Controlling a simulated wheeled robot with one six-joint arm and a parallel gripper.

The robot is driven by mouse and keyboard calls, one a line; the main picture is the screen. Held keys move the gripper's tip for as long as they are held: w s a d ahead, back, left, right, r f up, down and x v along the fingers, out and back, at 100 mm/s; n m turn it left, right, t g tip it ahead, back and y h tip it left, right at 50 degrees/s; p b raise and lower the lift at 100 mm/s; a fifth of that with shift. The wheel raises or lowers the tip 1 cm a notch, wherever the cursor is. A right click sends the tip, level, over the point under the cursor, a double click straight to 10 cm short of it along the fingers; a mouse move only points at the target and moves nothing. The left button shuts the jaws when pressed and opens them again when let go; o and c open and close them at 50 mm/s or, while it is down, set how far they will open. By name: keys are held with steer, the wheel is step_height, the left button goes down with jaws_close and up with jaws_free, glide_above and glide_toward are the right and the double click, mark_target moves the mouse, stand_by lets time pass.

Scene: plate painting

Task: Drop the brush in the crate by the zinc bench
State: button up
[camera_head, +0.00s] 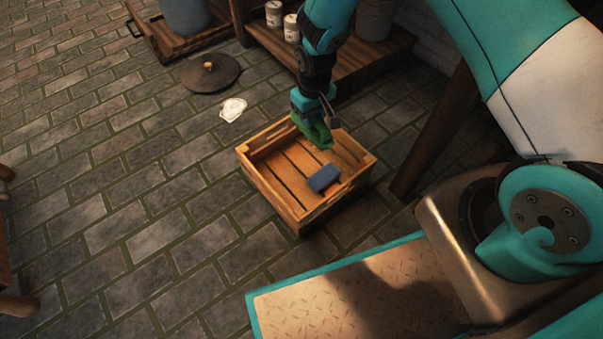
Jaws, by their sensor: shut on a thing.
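The wooden slatted crate (270,195) stands open on the paved floor in the middle of the view, near the wooden bench. My gripper (314,122) is above the crate's back part, pointing down. It is shut on a dark green thing (318,135), which I take to be the brush, held over the crate's opening. The brush is small here and partly hidden by the gripper, so its full shape is unclear. A blue block-like thing (323,178) lies inside the crate, towards its front right.
A low wooden bench (345,68) with white tins (291,28) stands behind the crate. A dark round lid (211,73) and a small whitish thing (233,109) lie on the floor. A dark wooden post (432,135) stands right of the crate.

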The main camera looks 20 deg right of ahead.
mark_target(312, 131)
step_height(312, 131, down, 6)
steer(key=b, duration=0.5)
steer(key=shift+r+b, duration=0.1)
steer(key=shift+b, duration=0.2)
steer(key=shift+r, duration=0.1)
steer(key=o, duration=0.9)
step_height(312, 131, up, 17)
steer(key=p, duration=0.9)
steer(key=shift+r, duration=0.2)
